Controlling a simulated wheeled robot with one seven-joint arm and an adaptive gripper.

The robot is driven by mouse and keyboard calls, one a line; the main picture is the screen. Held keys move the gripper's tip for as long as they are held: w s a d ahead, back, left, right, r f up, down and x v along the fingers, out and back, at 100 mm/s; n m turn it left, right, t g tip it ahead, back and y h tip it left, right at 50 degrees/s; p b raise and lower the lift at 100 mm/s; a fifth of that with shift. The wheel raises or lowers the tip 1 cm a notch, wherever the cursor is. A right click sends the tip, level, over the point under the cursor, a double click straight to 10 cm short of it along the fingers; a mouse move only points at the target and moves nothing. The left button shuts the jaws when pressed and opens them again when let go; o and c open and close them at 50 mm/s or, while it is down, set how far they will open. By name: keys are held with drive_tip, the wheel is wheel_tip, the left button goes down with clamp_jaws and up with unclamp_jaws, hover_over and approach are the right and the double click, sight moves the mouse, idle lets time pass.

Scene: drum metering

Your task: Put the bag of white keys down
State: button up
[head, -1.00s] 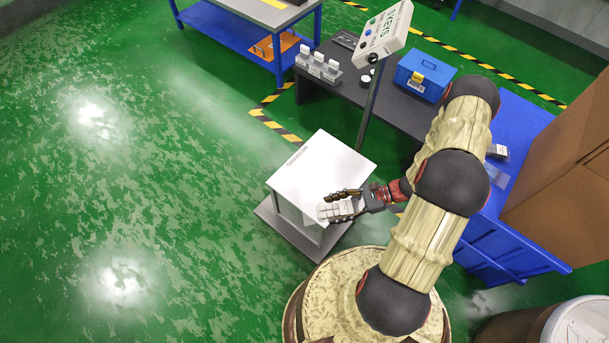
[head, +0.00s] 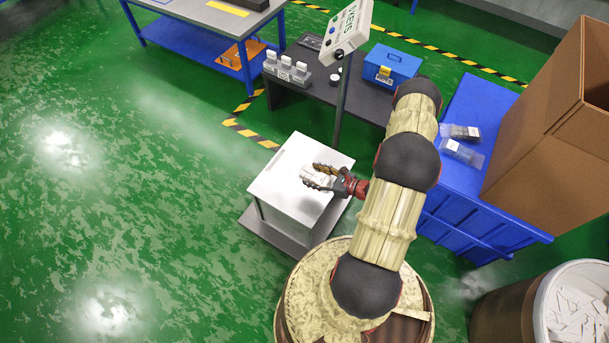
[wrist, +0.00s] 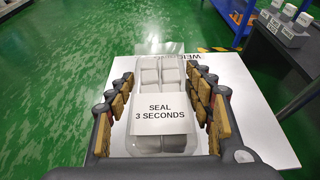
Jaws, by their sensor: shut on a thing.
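The bag of white keys (wrist: 160,76) is clear, with white blocks in it and a label reading "SEAL 3 SECONDS" (wrist: 160,113). My gripper (wrist: 160,95) is shut on it, fingers along both sides. In the head view my gripper (head: 316,179) and the bag (head: 308,181) are over the white top of a square stand (head: 278,176). The white top, with partly hidden lettering, also shows below the bag in the wrist view (wrist: 247,125). I cannot tell whether the bag touches it.
A post with a tilted sign box (head: 347,32) stands behind the stand. A dark table (head: 300,98) carries a blue box (head: 391,66) and a grey holder (head: 287,72). A blue table (head: 462,185) with a large carton (head: 545,125) is right. Open green floor lies left.

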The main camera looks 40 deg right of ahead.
drive_tip(key=w+f+b, duration=0.1)
drive_tip(key=w+f, duration=0.1)
drive_tip(key=w+d+f+b, duration=0.1)
drive_tip(key=w+f, duration=0.1)
drive_tip(key=w, duration=0.1)
drive_tip(key=w+d+f+b, duration=0.1)
drive_tip(key=w+f, duration=0.1)
drive_tip(key=f, duration=0.1)
drive_tip(key=shift+w+d, duration=0.25)
drive_tip(key=f+b, duration=0.2)
drive_tip(key=f, duration=0.1)
drive_tip(key=shift+w+d+f, duration=0.1)
drive_tip(key=shift+w+f, duration=0.1)
drive_tip(key=shift+f, duration=0.1)
drive_tip(key=shift+r, duration=0.1)
drive_tip(key=o, duration=0.8)
drive_tip(key=shift+f, duration=0.2)
drive_tip(key=o, duration=0.5)
drive_tip(key=shift+r, duration=0.15)
